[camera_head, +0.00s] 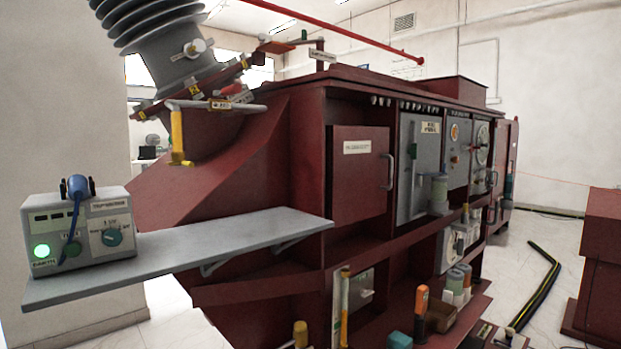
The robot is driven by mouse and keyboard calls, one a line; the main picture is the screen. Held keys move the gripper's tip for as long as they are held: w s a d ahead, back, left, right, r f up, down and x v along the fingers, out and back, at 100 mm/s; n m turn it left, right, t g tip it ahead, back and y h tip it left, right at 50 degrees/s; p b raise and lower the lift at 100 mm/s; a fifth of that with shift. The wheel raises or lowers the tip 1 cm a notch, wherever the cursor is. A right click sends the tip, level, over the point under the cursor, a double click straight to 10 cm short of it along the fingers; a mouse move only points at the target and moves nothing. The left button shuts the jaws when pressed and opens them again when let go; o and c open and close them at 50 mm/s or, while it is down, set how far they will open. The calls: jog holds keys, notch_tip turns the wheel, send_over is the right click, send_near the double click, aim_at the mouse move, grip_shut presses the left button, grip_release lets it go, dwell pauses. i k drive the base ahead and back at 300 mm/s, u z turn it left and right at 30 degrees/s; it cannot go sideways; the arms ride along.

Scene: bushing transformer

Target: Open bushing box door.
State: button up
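A dark red door (358,195) with a white label sits on the front of the red transformer cabinet (308,160). It looks closed in its frame. A grey vertical bar handle (388,172) is on its right side. The label is too small to read, so I cannot tell for sure that this is the bushing box door. A grey ribbed bushing (150,40) stands tilted at the upper left of the cabinet. My gripper is not in view.
A grey shelf (190,255) juts out left of the door and carries a grey control box (80,235) with a lit green button. Grey panels (415,165) stand right of the door. Bottles and tools crowd the lower ledge. A black-yellow hose (545,285) lies on the floor.

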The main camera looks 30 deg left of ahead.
aim_at(360, 157)
jog(key=u, duration=1.35)
jog(key=k, duration=0.35)
jog(key=z, duration=0.9)
jog(key=i, duration=1.4)
jog(key=u, duration=0.55)
